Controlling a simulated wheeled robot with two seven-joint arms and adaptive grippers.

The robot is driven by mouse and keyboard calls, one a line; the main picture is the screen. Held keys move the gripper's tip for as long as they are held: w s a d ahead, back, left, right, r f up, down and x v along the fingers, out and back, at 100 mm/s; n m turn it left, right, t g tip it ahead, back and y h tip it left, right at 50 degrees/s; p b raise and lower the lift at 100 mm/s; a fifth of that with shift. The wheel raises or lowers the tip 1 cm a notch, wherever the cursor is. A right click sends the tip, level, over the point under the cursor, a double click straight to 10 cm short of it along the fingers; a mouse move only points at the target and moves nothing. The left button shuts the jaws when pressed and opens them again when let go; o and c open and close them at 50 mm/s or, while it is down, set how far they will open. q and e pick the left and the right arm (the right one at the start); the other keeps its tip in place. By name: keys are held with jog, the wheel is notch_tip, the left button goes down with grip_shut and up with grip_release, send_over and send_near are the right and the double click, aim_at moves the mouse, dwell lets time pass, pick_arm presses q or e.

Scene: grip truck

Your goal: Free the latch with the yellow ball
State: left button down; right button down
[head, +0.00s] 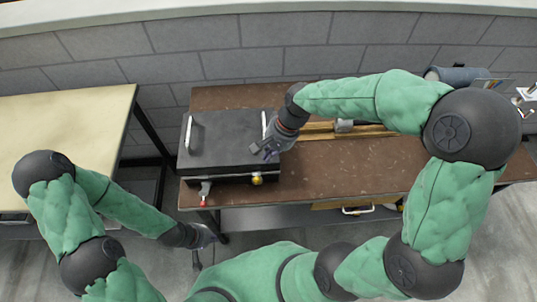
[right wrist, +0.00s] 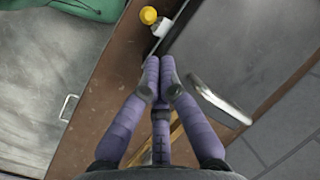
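A black case (head: 228,140) with two silver handles lies on the brown workbench. A latch with a yellow ball (head: 257,179) is on its front side, near the right corner. The ball also shows in the right wrist view (right wrist: 149,15), beside a pale latch part (right wrist: 162,27). A latch with a red ball (head: 203,203) is near the front left corner. My right gripper (head: 268,152) is over the case's right edge, behind the yellow ball and apart from it. Its purple fingers (right wrist: 160,75) come together with nothing between them. My left gripper (head: 207,240) is low in front of the bench; its fingers are unclear.
The right silver handle (right wrist: 217,102) is close beside my right fingers. The workbench (head: 375,165) has bare room right of the case. A yellow-topped table (head: 60,120) stands at left. A drawer handle (head: 357,210) is on the bench front. A brick wall is behind.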

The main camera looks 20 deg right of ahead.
aim_at(257, 176)
jog(key=b+x, duration=0.1)
jog(key=x, duration=0.6)
jog(key=shift+a+f+b, duration=0.1)
jog(key=shift+f+b, duration=0.15)
jog(key=shift+b, duration=0.1)
jog(key=shift+w, duration=0.1)
